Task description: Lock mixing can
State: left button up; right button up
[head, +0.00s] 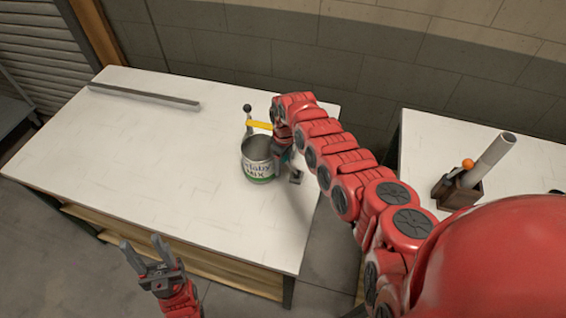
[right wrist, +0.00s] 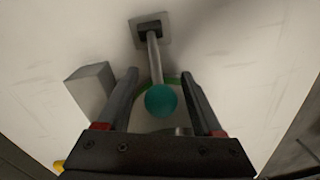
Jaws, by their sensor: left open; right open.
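The mixing can (head: 257,171) is an open-topped metal can with a white and green label, upright on the white table. A yellow bar (head: 260,125) and a post with a dark knob (head: 247,108) stand just behind it. My right gripper (head: 287,153) is beside the can's right side, partly hidden by my arm. In the right wrist view, my open right gripper (right wrist: 160,77) has its fingers on either side of a lever with a teal ball knob (right wrist: 160,100); contact cannot be told. My left gripper (head: 146,250) is open and empty, off the table's front edge.
A long grey bar (head: 145,96) lies at the table's back left. A second table (head: 420,150) at the right carries a wooden holder (head: 457,190) with a grey tube and an orange-tipped item.

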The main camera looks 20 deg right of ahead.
grip_shut()
dwell(0.4)
dwell(1.1)
